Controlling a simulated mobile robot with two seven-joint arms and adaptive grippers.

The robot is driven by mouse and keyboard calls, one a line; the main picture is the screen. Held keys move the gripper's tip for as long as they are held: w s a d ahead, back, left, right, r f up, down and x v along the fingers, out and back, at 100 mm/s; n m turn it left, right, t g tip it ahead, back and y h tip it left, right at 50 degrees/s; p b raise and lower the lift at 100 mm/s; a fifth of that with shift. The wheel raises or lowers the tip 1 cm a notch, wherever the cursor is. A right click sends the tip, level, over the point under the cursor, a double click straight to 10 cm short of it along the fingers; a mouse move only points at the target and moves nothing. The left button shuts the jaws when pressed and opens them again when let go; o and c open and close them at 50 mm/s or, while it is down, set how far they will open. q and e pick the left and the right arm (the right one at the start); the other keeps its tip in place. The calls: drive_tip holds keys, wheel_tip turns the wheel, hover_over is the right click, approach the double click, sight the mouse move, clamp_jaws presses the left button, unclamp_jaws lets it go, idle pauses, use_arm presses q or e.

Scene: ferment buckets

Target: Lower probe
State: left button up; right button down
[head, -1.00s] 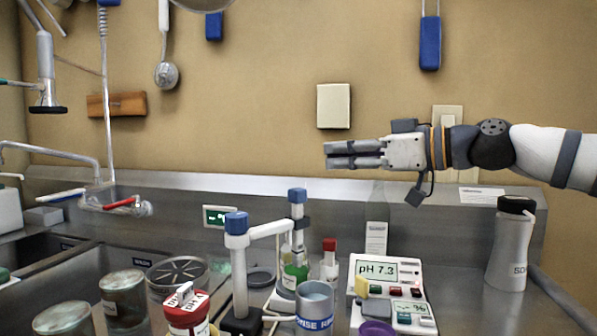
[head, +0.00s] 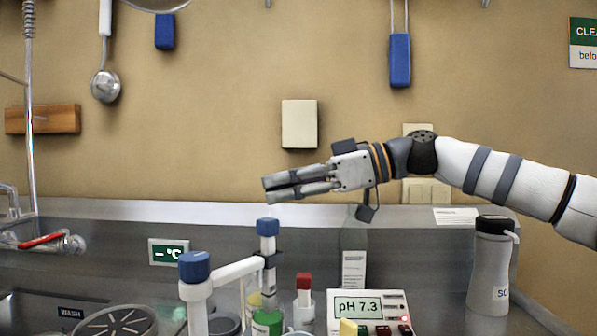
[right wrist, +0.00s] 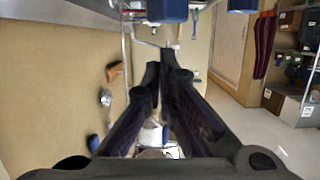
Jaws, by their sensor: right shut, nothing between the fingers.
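The probe (head: 268,250) is a slim upright piece with a blue cap, held in a clip at the end of the white stand arm (head: 236,270). The stand's post (head: 195,295) has a blue knob on top. Below the probe is a vessel of green liquid (head: 267,321); whether the tip is in the liquid I cannot tell. The pH meter (head: 362,306) reads 7.3. My right gripper (head: 268,189) is shut and empty, just above the probe's blue cap in the head view, apart from it. Its dark fingers also show in the right wrist view (right wrist: 165,75). My left gripper is not in view.
A red-capped bottle (head: 304,300) stands right of the probe, near the meter. A grey bottle (head: 488,270) stands at the right.

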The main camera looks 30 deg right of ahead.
sight(278, 219)
drive_tip(key=shift+f, duration=0.8)
drive_tip(key=shift+f, duration=1.65)
